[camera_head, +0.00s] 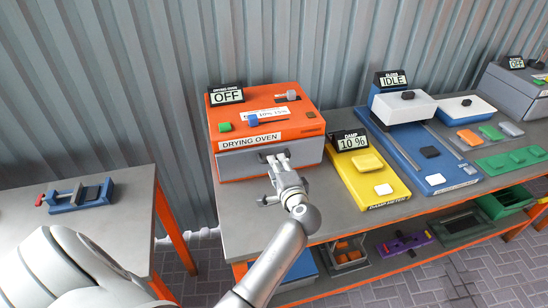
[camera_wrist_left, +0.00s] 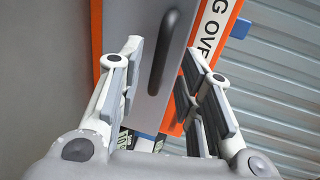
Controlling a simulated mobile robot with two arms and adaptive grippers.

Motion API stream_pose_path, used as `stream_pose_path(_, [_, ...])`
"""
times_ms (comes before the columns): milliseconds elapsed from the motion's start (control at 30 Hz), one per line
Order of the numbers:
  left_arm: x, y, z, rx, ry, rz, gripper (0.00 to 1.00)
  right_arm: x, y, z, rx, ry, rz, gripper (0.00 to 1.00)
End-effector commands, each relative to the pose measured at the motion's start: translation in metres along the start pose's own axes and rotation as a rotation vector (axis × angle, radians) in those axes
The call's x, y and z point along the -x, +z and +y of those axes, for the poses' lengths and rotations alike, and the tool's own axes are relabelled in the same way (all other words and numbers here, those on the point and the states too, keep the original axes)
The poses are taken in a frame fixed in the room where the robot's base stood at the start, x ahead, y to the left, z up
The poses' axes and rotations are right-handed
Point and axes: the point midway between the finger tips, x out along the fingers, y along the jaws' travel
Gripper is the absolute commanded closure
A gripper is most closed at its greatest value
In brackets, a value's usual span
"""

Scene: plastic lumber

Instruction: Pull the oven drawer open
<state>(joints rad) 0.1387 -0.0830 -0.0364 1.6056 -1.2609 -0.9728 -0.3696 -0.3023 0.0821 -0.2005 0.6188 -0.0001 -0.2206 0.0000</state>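The drying oven (camera_head: 290,115) is an orange box at the back of the grey bench. Its grey drawer (camera_head: 238,165) is the lower front panel, flush with the orange housing. My left gripper (camera_head: 274,160) is at the drawer front, covering part of the handle in the head view. In the left wrist view the dark bar handle (camera_wrist_left: 172,52) stands on the grey drawer front (camera_wrist_left: 140,20), ahead of and between the fingertips. The left gripper (camera_wrist_left: 165,58) is open, its fingers apart on either side of the handle line, with no clear contact. My right gripper is out of view.
A yellow damp meter (camera_head: 372,172) and a blue-based press (camera_head: 410,130) stand right of the oven. A blue vise (camera_head: 80,196) sits on a separate left table. Bench space (camera_head: 240,215) before the drawer is clear apart from my arm.

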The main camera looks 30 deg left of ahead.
Motion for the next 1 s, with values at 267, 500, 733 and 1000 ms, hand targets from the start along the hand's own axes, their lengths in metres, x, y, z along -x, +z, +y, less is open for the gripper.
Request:
stream_pose_path(267, [-0.037,0.000,-0.001,0.000,0.000,0.001,0.67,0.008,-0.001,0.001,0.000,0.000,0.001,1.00])
stream_pose_path(500, [-0.047,0.000,0.000,0.002,0.001,0.001,0.67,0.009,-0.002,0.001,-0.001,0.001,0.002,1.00])
stream_pose_path(733, [-0.047,0.000,0.001,0.002,0.001,0.001,0.67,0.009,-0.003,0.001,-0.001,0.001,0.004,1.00])
stream_pose_path(1000, [-0.047,0.000,0.001,0.002,0.001,0.001,1.00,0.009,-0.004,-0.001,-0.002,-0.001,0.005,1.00])
